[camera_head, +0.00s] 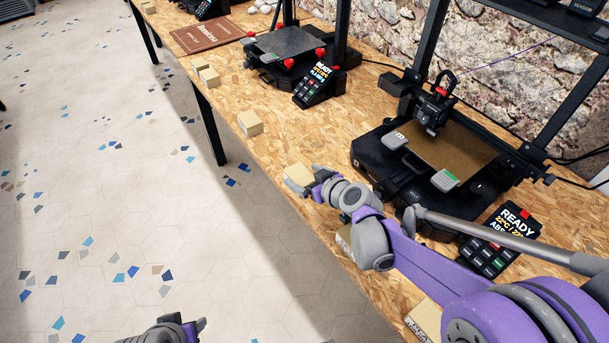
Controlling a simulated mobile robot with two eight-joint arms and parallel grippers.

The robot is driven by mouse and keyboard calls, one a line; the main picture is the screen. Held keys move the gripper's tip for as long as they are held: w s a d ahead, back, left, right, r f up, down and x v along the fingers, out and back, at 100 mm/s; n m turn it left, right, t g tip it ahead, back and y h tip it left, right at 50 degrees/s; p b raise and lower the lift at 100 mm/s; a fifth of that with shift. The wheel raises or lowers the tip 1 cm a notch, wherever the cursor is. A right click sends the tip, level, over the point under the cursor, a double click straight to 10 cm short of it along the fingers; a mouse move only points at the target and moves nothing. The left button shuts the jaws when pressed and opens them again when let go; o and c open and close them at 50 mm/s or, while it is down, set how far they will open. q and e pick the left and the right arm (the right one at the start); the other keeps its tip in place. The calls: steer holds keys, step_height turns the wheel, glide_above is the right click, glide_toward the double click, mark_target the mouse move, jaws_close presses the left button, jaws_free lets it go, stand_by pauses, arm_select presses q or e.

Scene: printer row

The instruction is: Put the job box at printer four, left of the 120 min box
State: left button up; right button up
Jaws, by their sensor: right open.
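Several small cardboard boxes stand along the table's front edge; I cannot read which is the job box or the 120 min box. One box (297,177) is right at the fingers of my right gripper (316,188), which is open; the wrist hides part of the contact. Another box (249,123) stands farther back to the left. My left gripper (190,331) shows only partly at the bottom, over the floor.
A black printer (440,150) with a READY panel (489,240) stands behind my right arm. A second printer (287,45) with its panel (318,84) is farther left. A brown sign (207,34) and smaller boxes (207,76) lie beyond. The tiled floor at left is clear.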

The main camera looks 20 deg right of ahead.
steer(key=p+v, duration=0.6)
steer(key=v, duration=0.4)
arm_select(q)
step_height(320, 180, up, 7)
arm_select(e)
steer(key=s+f+m+g+h, duration=0.1)
steer(key=s+m+g+h, duration=0.3)
steer(key=s, duration=1.6)
steer(key=g, duration=0.2)
steer(key=shift+f+g, duration=0.2)
steer(key=shift+g, duration=0.1)
arm_select(q)
steer(key=shift+w, duration=0.1)
arm_select(e)
steer(key=shift+s+a, duration=0.1)
arm_select(q)
step_height(320, 180, up, 9)
steer(key=w+p, duration=0.1)
steer(key=p, duration=0.7)
steer(key=shift+w+t, duration=0.3)
steer(key=shift+w, duration=0.1)
arm_select(e)
step_height(320, 180, up, 9)
steer(key=w, duration=0.1)
steer(key=shift+w, duration=0.4)
